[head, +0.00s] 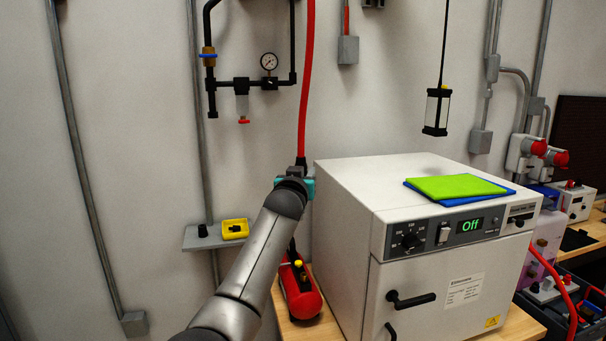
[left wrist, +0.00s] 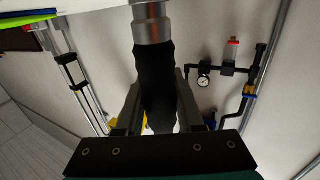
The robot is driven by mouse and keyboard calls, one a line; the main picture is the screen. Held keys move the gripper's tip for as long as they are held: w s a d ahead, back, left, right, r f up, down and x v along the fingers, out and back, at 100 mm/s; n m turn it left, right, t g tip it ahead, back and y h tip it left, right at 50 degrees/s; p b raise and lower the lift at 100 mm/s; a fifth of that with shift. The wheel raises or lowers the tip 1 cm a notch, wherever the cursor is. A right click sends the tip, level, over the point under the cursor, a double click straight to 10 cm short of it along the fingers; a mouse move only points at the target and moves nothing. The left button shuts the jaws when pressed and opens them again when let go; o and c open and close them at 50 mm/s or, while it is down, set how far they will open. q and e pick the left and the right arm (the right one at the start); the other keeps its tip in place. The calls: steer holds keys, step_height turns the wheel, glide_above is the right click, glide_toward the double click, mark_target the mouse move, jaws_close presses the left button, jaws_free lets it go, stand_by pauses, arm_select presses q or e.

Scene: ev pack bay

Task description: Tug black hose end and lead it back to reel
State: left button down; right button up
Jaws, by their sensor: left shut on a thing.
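A red hose (head: 307,80) hangs from above the top of the head view, in front of the wall. Its black end (head: 300,161) is at the level of the white oven's top. My left gripper (head: 299,172) is shut on this black end. The reel is not in view. My right gripper is not in view.
A white oven (head: 345,215) reading "Off" stands close right of my left gripper, with green and blue cloths (head: 455,187) on top. Black piping with a gauge (head: 269,62) is on the wall at left. A small shelf (head: 198,241) and a red cylinder (head: 302,300) are below.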

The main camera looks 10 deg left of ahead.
arm_select(q)
steer(key=c, duration=0.8)
jaws_free()
steer(key=shift+s+r, duration=0.1)
steer(key=o, duration=0.8)
steer(key=shift+s, duration=1.2)
steer(key=s, duration=0.8)
steer(key=shift+s, duration=0.25)
